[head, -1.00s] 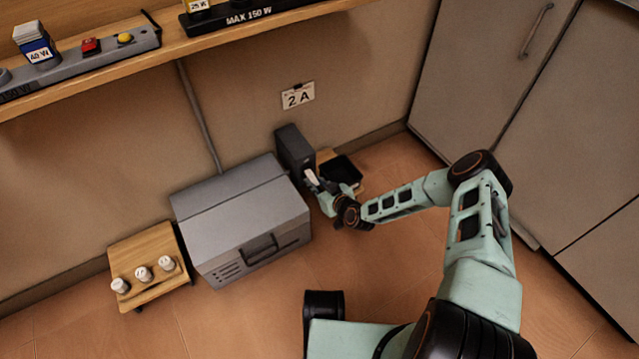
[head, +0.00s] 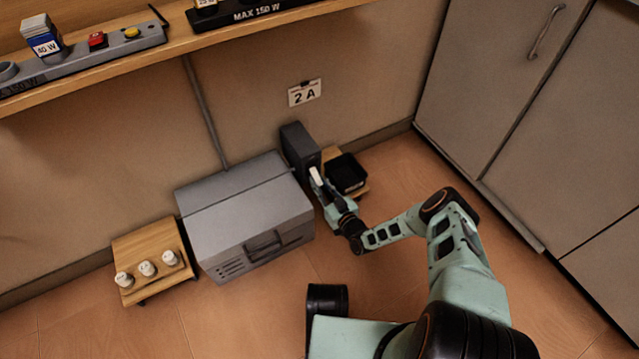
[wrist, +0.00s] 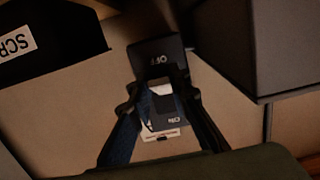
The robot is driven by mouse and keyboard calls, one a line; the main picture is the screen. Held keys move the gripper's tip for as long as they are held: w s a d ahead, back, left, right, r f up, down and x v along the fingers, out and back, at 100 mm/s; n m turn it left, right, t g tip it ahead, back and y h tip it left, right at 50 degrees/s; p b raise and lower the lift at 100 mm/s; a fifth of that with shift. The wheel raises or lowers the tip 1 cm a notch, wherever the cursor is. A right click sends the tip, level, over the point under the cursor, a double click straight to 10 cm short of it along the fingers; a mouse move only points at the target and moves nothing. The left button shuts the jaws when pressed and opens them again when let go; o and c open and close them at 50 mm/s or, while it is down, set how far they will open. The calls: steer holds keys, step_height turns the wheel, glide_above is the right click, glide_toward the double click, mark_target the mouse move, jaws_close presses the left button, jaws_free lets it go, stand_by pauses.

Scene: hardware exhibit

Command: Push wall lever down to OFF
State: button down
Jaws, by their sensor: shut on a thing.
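The wall lever unit is a dark upright box (head: 300,148) on the wall below the "2 A" sign, with a white lever handle (head: 317,176) sticking out at its front. My gripper (head: 321,186) is at that handle, with its fingers shut on it. In the wrist view the fingers (wrist: 162,82) close together in front of the dark lever plate (wrist: 153,46). Inverted "OFF" and "ON" labels show on it, and a pale patch shows between the fingers. The fingers hide part of the handle, so its exact angle is hard to tell.
A grey metal case (head: 245,208) stands close left of the lever unit. A black tray (head: 346,174) sits just right of it. A low wooden stand (head: 150,245) with several white pieces is further left. Cabinets (head: 500,80) bound the right side; a shelf is above.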

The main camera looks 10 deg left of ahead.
stand_by(0.3)
steer(key=c, duration=1.8)
jaws_free()
steer(key=f+v, duration=0.1)
steer(key=v, duration=0.6)
steer(key=shift+s+r, duration=0.2)
steer(key=shift+r, duration=0.3)
steer(key=shift+w, duration=0.1)
